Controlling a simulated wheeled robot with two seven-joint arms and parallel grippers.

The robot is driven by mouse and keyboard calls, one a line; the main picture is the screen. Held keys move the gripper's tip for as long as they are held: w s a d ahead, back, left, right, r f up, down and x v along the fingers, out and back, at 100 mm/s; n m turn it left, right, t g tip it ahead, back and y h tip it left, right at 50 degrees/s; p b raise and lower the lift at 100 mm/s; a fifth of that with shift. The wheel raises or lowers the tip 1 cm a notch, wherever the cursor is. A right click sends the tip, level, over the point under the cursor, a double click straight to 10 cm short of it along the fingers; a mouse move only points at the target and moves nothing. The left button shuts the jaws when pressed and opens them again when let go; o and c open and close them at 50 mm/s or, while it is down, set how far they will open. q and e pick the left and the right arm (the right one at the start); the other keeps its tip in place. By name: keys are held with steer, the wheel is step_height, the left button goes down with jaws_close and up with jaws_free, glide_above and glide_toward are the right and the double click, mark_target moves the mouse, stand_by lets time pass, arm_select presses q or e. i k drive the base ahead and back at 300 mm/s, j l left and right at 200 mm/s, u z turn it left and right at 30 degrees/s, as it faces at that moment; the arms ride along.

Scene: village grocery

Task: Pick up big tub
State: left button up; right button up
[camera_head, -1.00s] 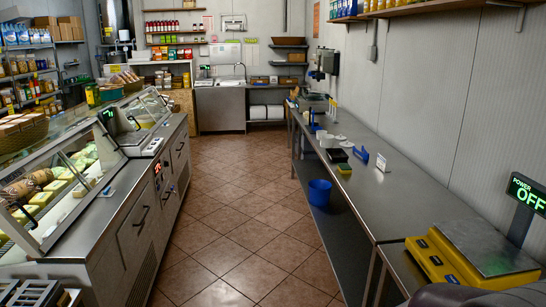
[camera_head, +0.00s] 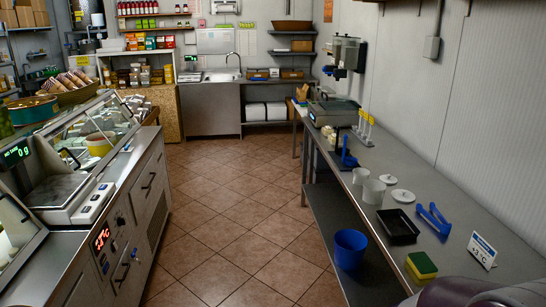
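Two white tubs stand on the steel counter (camera_head: 450,262) on the right. The nearer tub (camera_head: 374,191) looks a little larger than the farther tub (camera_head: 361,176), which stands just behind it. A white lid (camera_head: 403,196) lies flat to the right of the nearer tub, and a second lid (camera_head: 388,179) lies behind that one. Neither of my grippers shows in the head view. A dark grey rounded part of my own body shows at the bottom right edge.
A blue bucket (camera_head: 350,250) sits on the lower shelf. The tiled aisle is clear beside the glass display case (camera_head: 100,140).

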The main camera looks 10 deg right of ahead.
mark_target(373, 192)
steer(key=i+z, duration=0.15)
steer(key=i, duration=0.7)
steer(key=i+j+z, duration=0.15)
steer(key=i, duration=0.65)
